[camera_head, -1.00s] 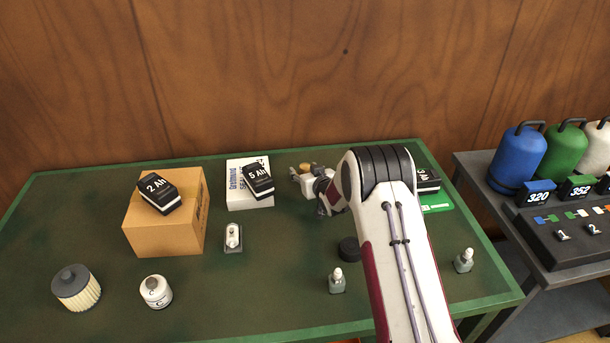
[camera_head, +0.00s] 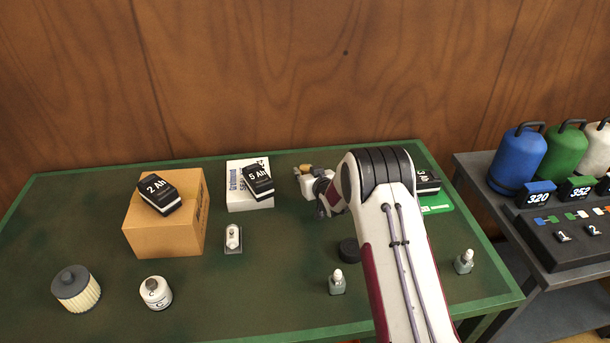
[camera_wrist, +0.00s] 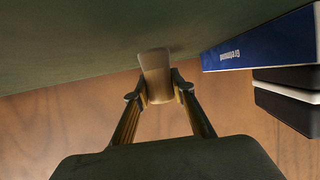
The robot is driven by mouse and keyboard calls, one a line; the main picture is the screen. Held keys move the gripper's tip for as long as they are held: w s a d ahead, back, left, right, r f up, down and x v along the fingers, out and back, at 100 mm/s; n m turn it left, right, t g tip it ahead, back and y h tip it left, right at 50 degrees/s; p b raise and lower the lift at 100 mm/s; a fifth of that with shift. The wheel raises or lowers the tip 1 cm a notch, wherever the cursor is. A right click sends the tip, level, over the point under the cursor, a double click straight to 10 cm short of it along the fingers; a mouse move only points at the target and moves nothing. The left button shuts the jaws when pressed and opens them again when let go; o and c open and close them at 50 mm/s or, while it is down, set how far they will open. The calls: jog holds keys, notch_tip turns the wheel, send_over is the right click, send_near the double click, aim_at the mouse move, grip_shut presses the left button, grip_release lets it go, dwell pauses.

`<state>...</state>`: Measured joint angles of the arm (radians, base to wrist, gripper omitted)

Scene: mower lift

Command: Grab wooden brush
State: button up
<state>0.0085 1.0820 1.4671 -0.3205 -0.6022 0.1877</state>
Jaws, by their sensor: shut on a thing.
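The wooden brush (camera_wrist: 155,75) shows in the wrist view as a tan wooden piece between the two fingertips. My gripper (camera_wrist: 158,92) is shut on it, with one finger against each side. The far end of the brush reaches the green table surface in that view; I cannot tell whether it touches. In the head view my gripper (camera_head: 303,172) is at the back of the table, right of the white box, partly hidden by my own arm. Only a small tan bit of the brush shows there. Its bristles are not visible.
A white box (camera_head: 240,198) with a 5 Ah battery (camera_head: 258,181) stands left of my gripper. A cardboard box (camera_head: 165,232) carries a 2 Ah battery (camera_head: 158,194). The wooden wall (camera_head: 280,80) is close behind.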

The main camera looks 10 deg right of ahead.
aim_at(305, 167)
jog(key=shift+r, duration=0.15)
jog(key=shift+r, duration=4.9)
